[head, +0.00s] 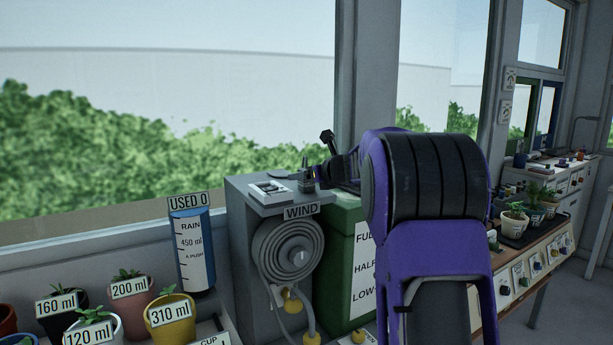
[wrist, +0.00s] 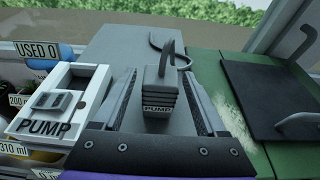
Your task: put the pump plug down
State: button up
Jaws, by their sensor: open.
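The pump plug (wrist: 160,95) is a dark grey ribbed block with a PUMP label and a cable looping from its top. It stands upright on, or very close above, the grey cabinet top (wrist: 120,48). My gripper (wrist: 163,88) is open, with one finger on each side of the plug and a gap visible on both sides. In the head view the plug (head: 306,181) shows small at the cabinet's right edge, partly hidden by my gripper (head: 313,176). A white PUMP socket box (wrist: 62,100) lies left of the plug, with a grey piece in it.
A green bin (head: 340,245) with a dark lid (wrist: 270,98) adjoins the cabinet on the right. A coiled hose (head: 288,255) hangs on the cabinet front under a WIND label. A blue rain container (head: 192,250) and labelled pots stand left. The cabinet top behind the socket is clear.

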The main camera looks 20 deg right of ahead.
jog(key=shift+r, duration=0.15)
jog(key=shift+s+d+r, duration=0.1)
jog(key=shift+s+r, duration=0.05)
jog(key=shift+s, duration=0.1)
jog(key=v, duration=1.1)
jog(key=shift+s, duration=0.25)
